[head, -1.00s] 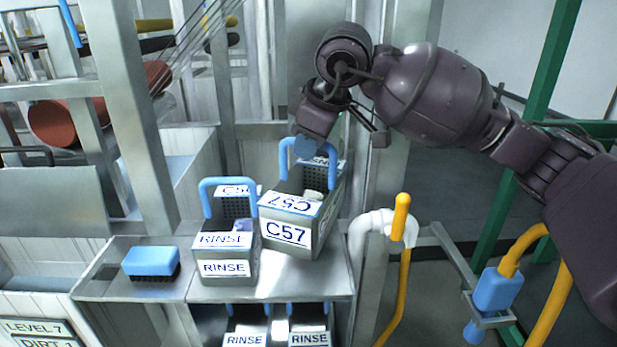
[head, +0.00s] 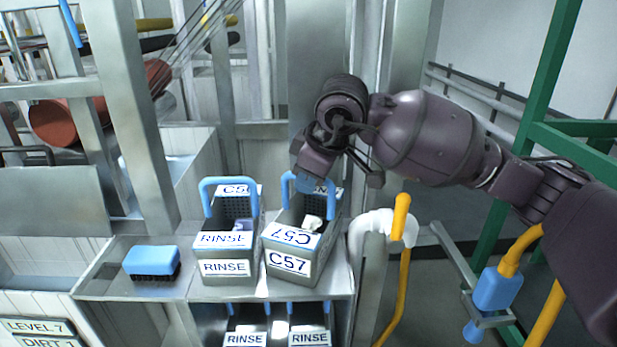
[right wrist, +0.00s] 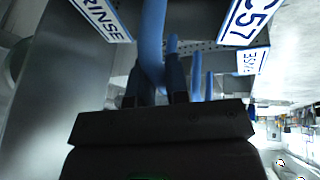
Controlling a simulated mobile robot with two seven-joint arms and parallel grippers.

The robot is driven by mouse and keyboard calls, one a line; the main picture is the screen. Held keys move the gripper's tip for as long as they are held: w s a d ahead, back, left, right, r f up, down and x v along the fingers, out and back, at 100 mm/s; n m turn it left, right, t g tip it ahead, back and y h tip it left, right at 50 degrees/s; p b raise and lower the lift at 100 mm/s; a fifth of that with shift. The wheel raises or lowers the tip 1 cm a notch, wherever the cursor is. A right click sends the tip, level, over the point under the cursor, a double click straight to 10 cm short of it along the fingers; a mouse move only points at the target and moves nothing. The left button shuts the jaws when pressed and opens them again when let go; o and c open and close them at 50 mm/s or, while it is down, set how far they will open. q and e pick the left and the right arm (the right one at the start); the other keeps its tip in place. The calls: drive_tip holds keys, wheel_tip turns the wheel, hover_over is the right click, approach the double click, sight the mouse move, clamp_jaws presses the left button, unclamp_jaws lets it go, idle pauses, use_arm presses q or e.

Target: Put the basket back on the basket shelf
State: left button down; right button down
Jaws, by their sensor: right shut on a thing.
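The grey basket labelled C57 (head: 288,264) is on or just above the right part of the metal shelf (head: 215,291), slightly turned, with a small pale item inside. Its blue handle (head: 287,188) is held by my right gripper (head: 308,180), which is shut on it from above. In the right wrist view the blue handle (right wrist: 152,45) passes between the dark fingers (right wrist: 155,88). Whether the basket's base fully touches the shelf is hard to tell. My left gripper is not in view.
A basket labelled RINSE (head: 228,267) stands close on the left, and a blue brush (head: 151,262) lies further left. Two more RINSE baskets (head: 245,338) sit on the level below. A white-wrapped pipe with a yellow handle (head: 400,218) stands close to the right.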

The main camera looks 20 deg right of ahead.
drive_tip(key=c, duration=1.1)
unclamp_jaws()
drive_tip(key=shift+r, duration=0.2)
drive_tip(key=v, duration=1.1)
drive_tip(key=shift+s+r, duration=0.25)
drive_tip(key=shift+r, duration=0.05)
drive_tip(key=shift+d, duration=0.15)
